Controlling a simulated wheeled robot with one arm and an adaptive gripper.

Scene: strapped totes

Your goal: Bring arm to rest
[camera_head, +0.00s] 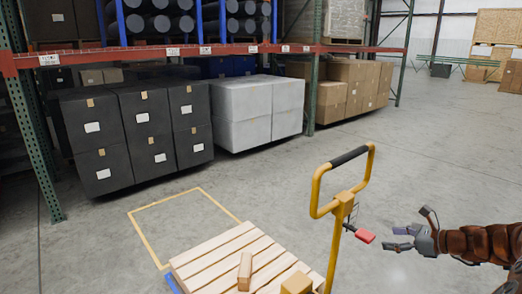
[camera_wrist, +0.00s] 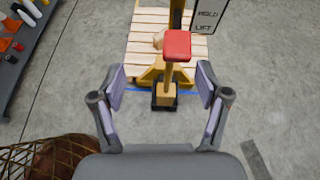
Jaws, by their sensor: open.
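My gripper (camera_head: 398,238) is at the lower right in the head view, at the end of my reddish-brown arm. It is open and nothing shows between its fingers. In the wrist view the two fingers of my gripper (camera_wrist: 160,95) stand wide apart. A yellow pallet jack handle (camera_head: 339,215) with a black grip stands to the left of my gripper, apart from it. A red lever knob (camera_head: 365,236) sticks out from the handle toward my gripper. The red knob (camera_wrist: 177,45) also shows ahead of the fingers in the wrist view.
A wooden slatted pallet (camera_head: 225,256) carries small wooden blocks at the bottom. A yellow floor outline (camera_head: 163,202) lies behind it. Black totes (camera_head: 145,130) and white boxes (camera_head: 256,112) stand under a rack. The floor on the right is clear. A sign (camera_wrist: 207,20) shows beside the knob.

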